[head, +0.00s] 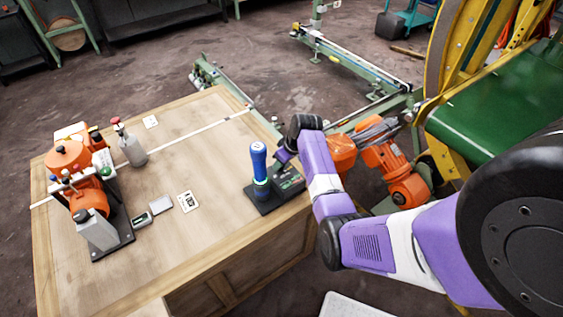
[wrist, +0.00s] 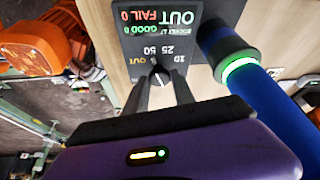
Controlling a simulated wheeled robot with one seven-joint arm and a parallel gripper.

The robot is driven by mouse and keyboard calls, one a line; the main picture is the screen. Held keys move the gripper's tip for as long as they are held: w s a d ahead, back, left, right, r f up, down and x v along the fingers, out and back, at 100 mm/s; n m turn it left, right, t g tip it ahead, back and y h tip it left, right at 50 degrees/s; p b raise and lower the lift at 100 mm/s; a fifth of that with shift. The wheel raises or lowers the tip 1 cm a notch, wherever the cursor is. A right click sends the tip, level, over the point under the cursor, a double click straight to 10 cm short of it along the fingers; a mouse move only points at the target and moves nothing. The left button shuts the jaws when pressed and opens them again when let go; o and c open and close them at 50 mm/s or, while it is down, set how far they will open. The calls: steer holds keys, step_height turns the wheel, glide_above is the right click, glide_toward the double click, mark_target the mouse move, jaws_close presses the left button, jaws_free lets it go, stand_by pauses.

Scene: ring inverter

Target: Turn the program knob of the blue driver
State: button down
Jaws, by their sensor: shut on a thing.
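The blue driver (head: 259,160) stands upright in its dark base on the wooden crate top in the head view. In the wrist view its blue body (wrist: 284,115) and a glowing green ring show at right. Its control panel (wrist: 160,22) reads OUT, FAIL 0 and GOOD 0. Below those words is the program knob (wrist: 160,78), a small dark dial with a white mark and the labels 10, 25, 50 and OUT around it. My gripper (wrist: 160,80) is shut on the knob, one finger on each side. In the head view my arm hides the knob.
An orange machine (head: 68,154) and a grey bottle with a red cap (head: 131,147) stand at left on the crate top (head: 190,130). Small cards lie mid-table. An orange motor (head: 398,172) is behind my arm, beside a green conveyor (head: 510,110).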

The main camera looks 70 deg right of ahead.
steer(key=c, duration=1.1)
jaws_free()
steer(key=shift+o, duration=0.2)
steer(key=shift+r, duration=0.1)
steer(key=v, duration=0.7)
steer(key=shift+s+r, duration=0.2)
steer(key=shift+r, duration=0.1)
steer(key=shift+a, duration=0.1)
